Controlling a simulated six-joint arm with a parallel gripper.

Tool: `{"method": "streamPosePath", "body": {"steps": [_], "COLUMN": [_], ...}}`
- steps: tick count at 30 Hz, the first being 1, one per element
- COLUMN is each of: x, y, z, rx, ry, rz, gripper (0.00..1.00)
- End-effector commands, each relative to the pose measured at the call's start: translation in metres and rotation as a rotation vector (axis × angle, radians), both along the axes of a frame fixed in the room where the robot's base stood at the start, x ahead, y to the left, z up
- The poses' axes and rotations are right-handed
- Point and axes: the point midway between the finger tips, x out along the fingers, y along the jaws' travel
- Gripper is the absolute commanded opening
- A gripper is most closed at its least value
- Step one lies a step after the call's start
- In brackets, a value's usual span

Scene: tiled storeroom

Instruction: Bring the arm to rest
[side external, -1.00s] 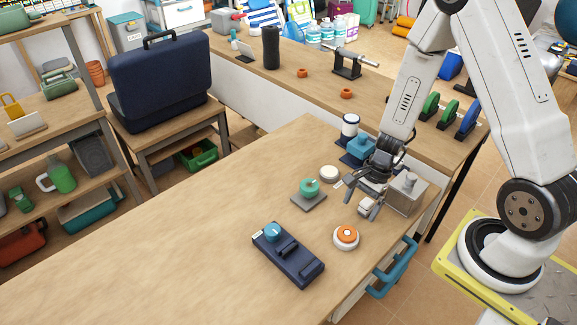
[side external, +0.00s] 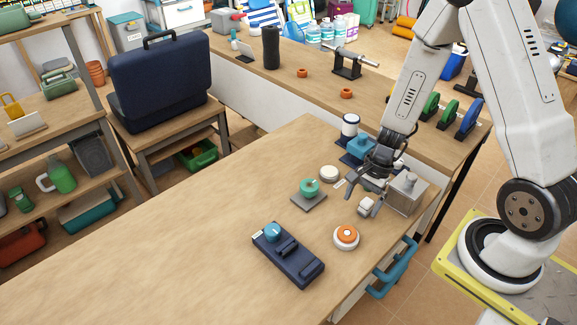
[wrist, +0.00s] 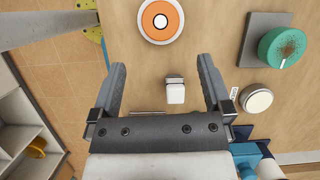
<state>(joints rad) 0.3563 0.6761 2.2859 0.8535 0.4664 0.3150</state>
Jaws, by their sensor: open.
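My gripper (side external: 363,196) is open and empty above the right end of the wooden workbench (side external: 190,240). In the wrist view its two fingers (wrist: 162,66) are spread wide. A small white block-like part (wrist: 175,92) shows between them, and the fingers do not touch it. The same part (side external: 366,206) shows beside a grey metal box (side external: 407,194) in the side view. My arm is bent and reaches down to the bench from the right.
Near the gripper are an orange-topped round button (side external: 346,236), a green knob on a grey plate (side external: 309,187), a white disc (side external: 328,173) and a blue device (side external: 360,147). A dark blue box with a light blue knob (side external: 273,231) lies nearer the front. The bench's left is clear.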

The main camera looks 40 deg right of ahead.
Motion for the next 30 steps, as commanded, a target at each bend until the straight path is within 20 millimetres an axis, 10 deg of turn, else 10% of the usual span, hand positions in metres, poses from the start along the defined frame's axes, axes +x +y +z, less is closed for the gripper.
{"method": "streamPosePath", "body": {"steps": [30], "x": [-0.007], "y": [0.043], "z": [0.138], "rx": [-0.449], "ry": [-0.454], "rz": [1.392], "gripper": [1.0]}}
